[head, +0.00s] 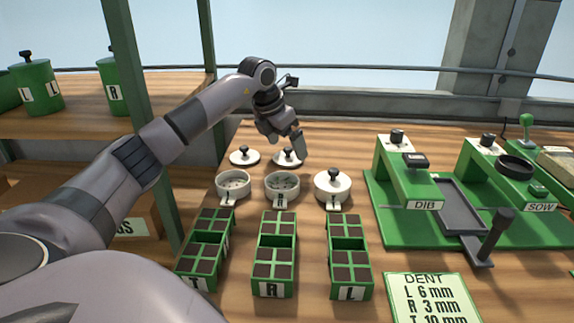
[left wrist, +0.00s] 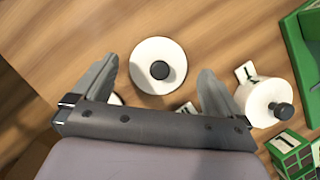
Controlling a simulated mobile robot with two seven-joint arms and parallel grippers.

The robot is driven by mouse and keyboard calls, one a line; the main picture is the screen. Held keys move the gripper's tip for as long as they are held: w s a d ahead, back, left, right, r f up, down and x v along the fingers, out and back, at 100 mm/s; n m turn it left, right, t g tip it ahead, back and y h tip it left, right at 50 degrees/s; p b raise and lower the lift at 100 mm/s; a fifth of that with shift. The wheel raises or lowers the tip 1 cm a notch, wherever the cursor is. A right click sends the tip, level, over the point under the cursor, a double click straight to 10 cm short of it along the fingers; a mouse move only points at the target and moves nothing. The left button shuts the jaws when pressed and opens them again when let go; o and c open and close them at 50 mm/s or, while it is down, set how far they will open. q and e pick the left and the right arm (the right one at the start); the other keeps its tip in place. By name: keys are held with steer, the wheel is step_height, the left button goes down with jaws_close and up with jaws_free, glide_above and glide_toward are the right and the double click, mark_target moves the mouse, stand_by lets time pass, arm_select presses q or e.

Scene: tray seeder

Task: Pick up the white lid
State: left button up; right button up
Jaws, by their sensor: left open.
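Two loose white lids with black knobs lie flat at the back of the table: a left lid (head: 240,160) and a right lid (head: 283,162), the latter partly covered by my gripper. A third white lid (head: 342,184) sits on the rightmost white cup. My left gripper (head: 298,146) is open and empty, pointing down just above the right loose lid. In the left wrist view one loose lid (left wrist: 142,60) shows beyond and between the open fingers (left wrist: 158,68); the lidded cup (left wrist: 262,98) is at right. A white piece by the left finger is mostly hidden. My right gripper is out of view.
Two open white cups (head: 233,195) (head: 281,198) stand in front of the loose lids. Green seed trays (head: 274,241) are nearer. The green dib and sow station (head: 400,235) stands right. A green post (head: 210,60) and shelf with green canisters (head: 36,88) are left.

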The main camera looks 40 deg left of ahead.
arm_select(q)
steer(key=b+x, duration=0.1)
steer(key=x, duration=0.1)
steer(key=shift+f, duration=0.3)
steer(key=shift+r, duration=0.1)
steer(key=c, duration=0.9)
